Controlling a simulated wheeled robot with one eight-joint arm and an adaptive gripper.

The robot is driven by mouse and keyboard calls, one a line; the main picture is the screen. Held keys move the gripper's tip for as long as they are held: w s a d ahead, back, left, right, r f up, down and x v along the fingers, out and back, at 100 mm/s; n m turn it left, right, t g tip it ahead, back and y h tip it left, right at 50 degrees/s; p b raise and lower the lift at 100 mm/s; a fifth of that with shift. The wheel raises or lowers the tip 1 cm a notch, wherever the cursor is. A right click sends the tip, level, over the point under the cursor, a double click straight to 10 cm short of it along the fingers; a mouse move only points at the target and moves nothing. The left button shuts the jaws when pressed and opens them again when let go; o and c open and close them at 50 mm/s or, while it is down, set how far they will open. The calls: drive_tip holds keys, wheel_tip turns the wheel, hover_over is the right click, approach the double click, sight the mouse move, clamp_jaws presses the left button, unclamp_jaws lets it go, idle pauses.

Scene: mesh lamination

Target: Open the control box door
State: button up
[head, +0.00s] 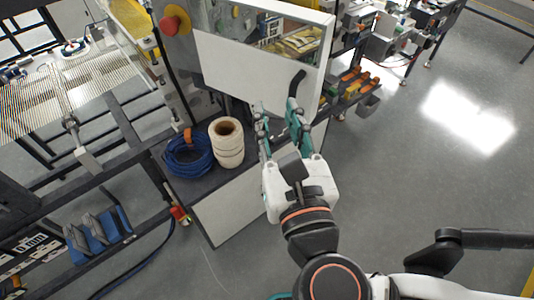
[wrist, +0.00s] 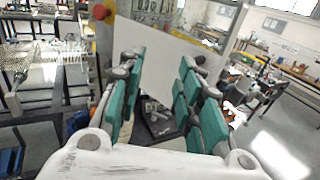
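The control box door (head: 245,85) is a pale panel in the upper middle of the head view, with a window or display in its upper part. A black handle (head: 298,82) stands near its right edge. I cannot tell whether the door is fully shut. My gripper (head: 278,110) is open, its teal fingers spread in front of the door's lower right part, just below the handle. Nothing is between the fingers.
A red emergency button (head: 172,23) sits left of the door. A workbench with orange and black items (head: 352,84) stands behind right. The floor (head: 430,175) at right is clear.

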drive_tip(key=s, duration=0.1)
drive_tip(key=s+a+f+b, duration=0.1)
drive_tip(key=s, duration=0.1)
drive_tip(key=s+f+b, duration=0.1)
drive_tip(key=s, duration=0.1)
drive_tip(key=shift+a+f, duration=0.15)
drive_tip(key=shift+a, duration=0.25)
idle(0.4)
idle(0.4)
